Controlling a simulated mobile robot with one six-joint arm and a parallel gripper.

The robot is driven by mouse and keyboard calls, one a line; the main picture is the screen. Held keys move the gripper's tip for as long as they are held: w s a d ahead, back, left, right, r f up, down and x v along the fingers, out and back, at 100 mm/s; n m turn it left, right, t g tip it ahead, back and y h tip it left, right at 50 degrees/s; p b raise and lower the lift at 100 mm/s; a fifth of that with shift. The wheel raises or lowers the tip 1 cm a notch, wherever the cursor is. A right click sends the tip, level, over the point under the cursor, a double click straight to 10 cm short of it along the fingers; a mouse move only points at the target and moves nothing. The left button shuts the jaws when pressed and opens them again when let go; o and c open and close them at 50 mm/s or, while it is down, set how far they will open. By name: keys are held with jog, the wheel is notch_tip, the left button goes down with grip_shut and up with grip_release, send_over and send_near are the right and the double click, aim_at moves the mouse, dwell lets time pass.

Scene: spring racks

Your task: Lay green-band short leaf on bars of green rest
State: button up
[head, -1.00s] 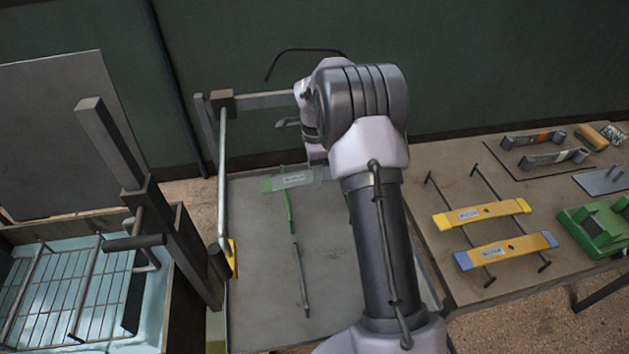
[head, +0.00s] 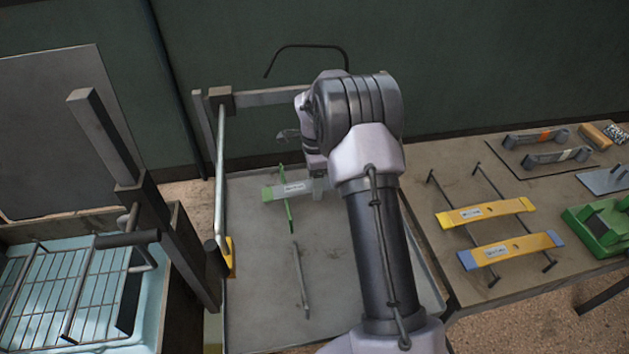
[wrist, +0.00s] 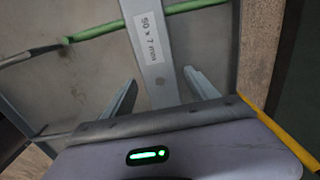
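The green-band short leaf is a grey strip with a green end and a white label (head: 292,188). In the head view it lies across a green bar of the green rest (head: 290,214). In the wrist view the leaf (wrist: 148,55) runs between my fingers, and the green bar (wrist: 100,32) passes beneath it. My gripper (wrist: 162,82) is open, with a visible gap on each side of the leaf. In the head view my gripper (head: 318,186) is at the leaf's right end. My arm hides the rest's other bar. Whether the leaf bears on both bars is hidden.
Two yellow leaves (head: 485,212) (head: 510,250) lie on bars on the right table. A green block (head: 598,230) stands beside them. A dark post and wire rack (head: 60,290) stand at left. An upright bar (head: 220,170) rises at the tray's left edge. The tray's front (head: 265,315) is clear.

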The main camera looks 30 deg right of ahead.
jog(key=shift+r, duration=0.1)
jog(key=s+a+r+n+t+p, duration=0.1)
jog(key=s+a+r+n+p, duration=0.15)
jog(key=r, duration=0.85)
jog(key=s+a+r+n+t+p, duration=0.15)
jog(key=a+r, duration=0.25)
jog(key=r, duration=0.8)
jog(key=s+a+r+n+t+y, duration=0.1)
jog(key=s+a+r+n, duration=0.35)
jog(key=s, duration=0.45)
jog(key=s+a+r+n+t, duration=0.1)
jog(key=s+a+r+n, duration=0.4)
jog(key=s, duration=0.5)
jog(key=s+a+f+n+t+y, duration=0.1)
jog(key=s+a+f+n, duration=0.2)
jog(key=s, duration=0.5)
jog(key=shift+a+f, duration=0.6)
